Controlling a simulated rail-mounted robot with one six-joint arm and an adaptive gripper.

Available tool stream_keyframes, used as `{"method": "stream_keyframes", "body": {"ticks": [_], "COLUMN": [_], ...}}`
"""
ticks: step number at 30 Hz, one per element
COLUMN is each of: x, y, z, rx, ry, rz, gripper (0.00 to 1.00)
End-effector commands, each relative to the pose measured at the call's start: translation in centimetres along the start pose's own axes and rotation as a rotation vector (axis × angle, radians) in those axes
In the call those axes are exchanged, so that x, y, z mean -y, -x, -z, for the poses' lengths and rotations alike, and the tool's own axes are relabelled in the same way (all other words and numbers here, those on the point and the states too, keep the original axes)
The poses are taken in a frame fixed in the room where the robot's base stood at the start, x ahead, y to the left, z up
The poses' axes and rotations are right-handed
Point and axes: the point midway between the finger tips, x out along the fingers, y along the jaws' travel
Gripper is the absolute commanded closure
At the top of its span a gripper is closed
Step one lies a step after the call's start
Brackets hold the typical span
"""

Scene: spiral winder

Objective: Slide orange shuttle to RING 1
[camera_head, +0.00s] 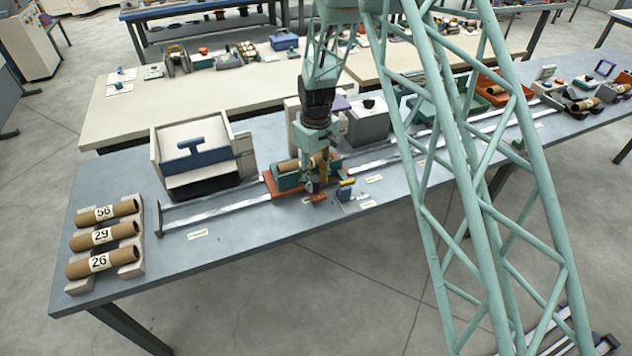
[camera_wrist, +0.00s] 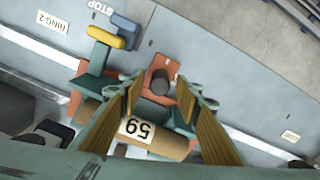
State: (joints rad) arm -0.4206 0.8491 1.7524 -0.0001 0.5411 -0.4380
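The orange shuttle (camera_head: 272,183) sits on the pale rails in the middle of the blue-grey table. It carries a teal cradle (camera_head: 287,181) with a cardboard tube, numbered 59 in the wrist view (camera_wrist: 157,143). A dark round knob (camera_wrist: 160,82) stands on the shuttle's orange plate (camera_wrist: 147,97). My gripper (camera_wrist: 156,83) is open, its gold-padded fingers on either side of the knob with gaps visible. In the head view my gripper (camera_head: 318,190) is low over the shuttle's front edge. A RING 2 label (camera_wrist: 52,22) lies at upper left in the wrist view.
Yellow (camera_wrist: 104,36) and blue (camera_wrist: 126,31) blocks stand beside the shuttle near a STOP label (camera_wrist: 100,8). The rails (camera_head: 215,207) run clear leftward to a dark end stop (camera_head: 159,219), past an unreadable label (camera_head: 198,235). Numbered tubes (camera_head: 104,236) rest on a rack at far left.

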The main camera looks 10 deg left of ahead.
Motion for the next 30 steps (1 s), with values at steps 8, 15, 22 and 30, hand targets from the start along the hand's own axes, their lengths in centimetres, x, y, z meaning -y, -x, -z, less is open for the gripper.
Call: {"method": "stream_keyframes", "body": {"ticks": [8, 15, 22, 30], "x": [0.0, 0.0, 0.0, 0.0], "y": [3.2, 6.4, 9.0, 10.5], "z": [0.1, 0.1, 0.1, 0.1], "rx": [-0.002, -0.003, -0.003, -0.001], "ry": [0.0, 0.0, 0.0, 0.0], "rz": [-0.001, -0.002, -0.001, -0.001], "gripper": [0.69, 0.69, 0.69, 0.69]}}
